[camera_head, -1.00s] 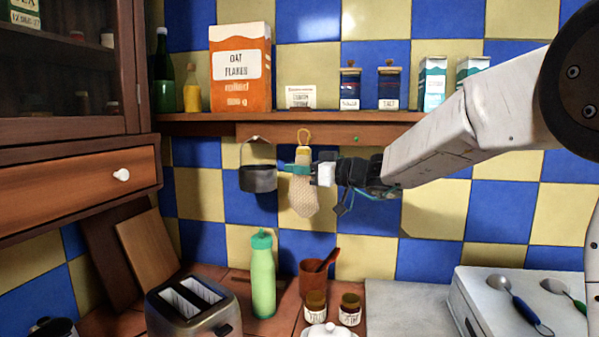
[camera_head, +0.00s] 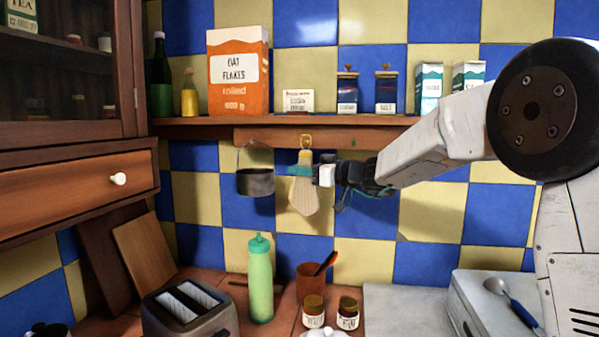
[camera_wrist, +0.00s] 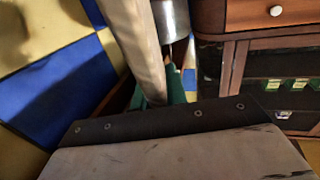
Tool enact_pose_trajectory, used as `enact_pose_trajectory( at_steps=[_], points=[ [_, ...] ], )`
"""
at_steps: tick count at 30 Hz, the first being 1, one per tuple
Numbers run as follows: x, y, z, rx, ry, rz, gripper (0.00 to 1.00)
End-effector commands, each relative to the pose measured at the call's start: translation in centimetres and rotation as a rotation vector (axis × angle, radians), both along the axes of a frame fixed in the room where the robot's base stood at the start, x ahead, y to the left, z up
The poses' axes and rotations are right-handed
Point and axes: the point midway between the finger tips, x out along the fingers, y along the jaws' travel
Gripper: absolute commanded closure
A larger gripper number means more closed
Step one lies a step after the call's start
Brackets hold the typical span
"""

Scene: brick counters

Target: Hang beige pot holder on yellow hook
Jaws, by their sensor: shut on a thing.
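The beige pot holder (camera_head: 304,197) hangs down in front of the tiled wall, with its tan loop (camera_head: 306,141) at the top in front of the wooden hook rail. My gripper (camera_head: 302,170), with teal fingers, is shut on its upper part from the right. In the wrist view the pot holder (camera_wrist: 143,45) is a pale strip beside the green fingers (camera_wrist: 180,78). The yellow hook cannot be made out apart from the loop; whether the loop is around it, I cannot tell.
A dark saucepan (camera_head: 256,183) hangs from the rail (camera_head: 380,135) just left of the pot holder. A shelf (camera_head: 200,122) with a box and jars runs above. A green bottle (camera_head: 260,280), a brown mug (camera_head: 311,278) and a toaster (camera_head: 190,312) stand below.

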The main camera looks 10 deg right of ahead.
Motion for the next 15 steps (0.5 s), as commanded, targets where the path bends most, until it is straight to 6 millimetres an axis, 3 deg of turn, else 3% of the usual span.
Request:
enact_pose_trajectory(
  at_steps=[15],
  points=[
    [2.7,-0.8,-0.7,0.001,0.001,0.0,1.0]
  ],
)
